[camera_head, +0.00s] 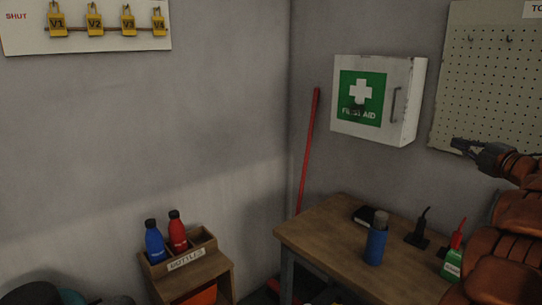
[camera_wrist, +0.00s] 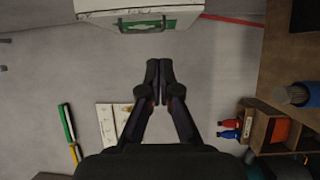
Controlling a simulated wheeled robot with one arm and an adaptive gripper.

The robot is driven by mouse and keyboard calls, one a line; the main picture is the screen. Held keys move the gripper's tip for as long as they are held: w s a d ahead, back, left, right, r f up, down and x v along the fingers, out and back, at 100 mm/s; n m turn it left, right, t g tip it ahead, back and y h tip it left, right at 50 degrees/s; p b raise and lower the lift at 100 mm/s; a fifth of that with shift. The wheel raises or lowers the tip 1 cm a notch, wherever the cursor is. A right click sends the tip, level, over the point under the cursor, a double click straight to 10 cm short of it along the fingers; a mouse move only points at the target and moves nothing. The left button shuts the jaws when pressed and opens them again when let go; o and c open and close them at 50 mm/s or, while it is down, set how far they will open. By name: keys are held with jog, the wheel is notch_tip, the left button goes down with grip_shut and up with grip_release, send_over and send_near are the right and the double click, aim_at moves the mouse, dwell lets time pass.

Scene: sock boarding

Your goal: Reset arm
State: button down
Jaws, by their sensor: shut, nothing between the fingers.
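My gripper (camera_head: 465,147) is at the right of the head view, raised above the wooden table and in front of the wall. In the wrist view my gripper (camera_wrist: 158,78) shows in the middle with its two fingers together. It is shut and nothing is between the fingertips. My orange arm comes in from the right edge of the head view and covers the right part of the table.
A white first aid cabinet (camera_head: 377,98) hangs on the wall. The table (camera_head: 325,235) bears a blue flask (camera_head: 376,240), a green bottle (camera_head: 453,262) and dark items. A wooden bottle box (camera_head: 190,272) holds blue and red bottles. Yellow padlocks (camera_head: 95,22) hang upper left.

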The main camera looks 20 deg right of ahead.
jog(key=w+a+r+m+g+h+p, duration=0.2)
jog(key=w+a+r+m+g+h, duration=0.3)
jog(key=w+m+h, duration=0.5)
jog(key=s+a+f+m+g+y+p, duration=0.1)
jog(key=s+a+f+m+g+y, duration=0.2)
jog(key=a+f, duration=0.65)
jog(key=s+a+f+m+g+y+p, duration=0.15)
jog(key=a+f+m+g+y, duration=0.3)
jog(key=a, duration=0.75)
jog(key=s+a+f+g+y, duration=0.2)
jog(key=s+a+f, duration=0.4)
jog(key=a, duration=0.3)
jog(key=s+a+f+g+y, duration=0.1)
jog(key=s+a+f, duration=0.5)
jog(key=a, duration=0.4)
jog(key=s+a+f+n+g+y, duration=0.1)
jog(key=s+a+g, duration=0.1)
jog(key=s+a, duration=0.3)
jog(key=s+a+f+g+y+p, duration=0.1)
jog(key=s+a+g, duration=0.1)
jog(key=s+a, duration=0.3)
jog(key=s, duration=0.3)
jog(key=shift+a+f+n+y, duration=0.25)
jog(key=shift+a+n+y, duration=0.1)
jog(key=shift+a, duration=0.05)
jog(key=shift+d+g, duration=0.1)
jog(key=shift+g, duration=0.15)
